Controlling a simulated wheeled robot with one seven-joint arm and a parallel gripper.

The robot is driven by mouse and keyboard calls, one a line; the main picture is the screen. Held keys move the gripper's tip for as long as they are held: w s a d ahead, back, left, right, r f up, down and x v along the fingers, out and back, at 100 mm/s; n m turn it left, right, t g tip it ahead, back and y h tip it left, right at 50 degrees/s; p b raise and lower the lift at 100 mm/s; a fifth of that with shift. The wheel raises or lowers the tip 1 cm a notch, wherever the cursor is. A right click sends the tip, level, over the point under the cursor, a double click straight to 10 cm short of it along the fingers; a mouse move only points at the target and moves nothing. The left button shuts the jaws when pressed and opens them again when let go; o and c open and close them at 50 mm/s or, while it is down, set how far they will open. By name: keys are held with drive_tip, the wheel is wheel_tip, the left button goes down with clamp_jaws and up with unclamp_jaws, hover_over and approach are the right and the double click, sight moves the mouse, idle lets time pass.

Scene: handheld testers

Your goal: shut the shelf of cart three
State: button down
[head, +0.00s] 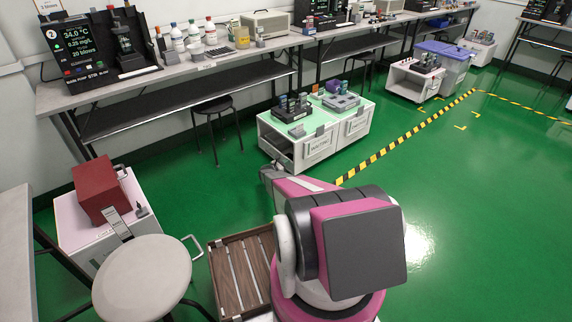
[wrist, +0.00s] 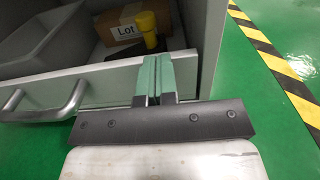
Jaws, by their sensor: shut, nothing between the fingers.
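In the wrist view an open shelf, like a drawer, shows its pale front panel (wrist: 110,75) with a grey bar handle (wrist: 45,105) at the left. My gripper (wrist: 160,62) is shut and empty. Its green fingertips overlap the panel right of the handle; I cannot tell if they touch it. In the shelf are a grey bin (wrist: 40,35), a cardboard box marked "Lot" (wrist: 125,32) and a yellow-and-black item (wrist: 148,25). In the head view a green-topped white cart (head: 315,135) stands beyond my arm, which hides my gripper. Which cart is number three I cannot read.
A white cart (head: 78,228) with a red box (head: 102,190) and a round stool (head: 140,277) stand at the left. A brown slatted crate (head: 228,282) lies beside my arm. Green floor is free at the right, past the striped tape (head: 420,122).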

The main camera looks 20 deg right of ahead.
drive_tip(key=v, duration=1.4)
drive_tip(key=s+a+r+m+g+y, duration=0.3)
drive_tip(key=s+r+m+g+y, duration=0.35)
drive_tip(key=s+r+m, duration=1.05)
drive_tip(key=s+a+r+m+y, duration=0.2)
drive_tip(key=s+a+r+y, duration=0.3)
drive_tip(key=s+r, duration=0.7)
drive_tip(key=s+a+r+m+y, duration=0.2)
drive_tip(key=s+a+r+y, duration=0.3)
drive_tip(key=s+a+r, duration=0.5)
drive_tip(key=s+r+t, duration=0.1)
drive_tip(key=s+r, duration=0.2)
drive_tip(key=s, duration=0.2)
drive_tip(key=shift+r+m+y, duration=0.3)
drive_tip(key=shift+y, duration=0.05)
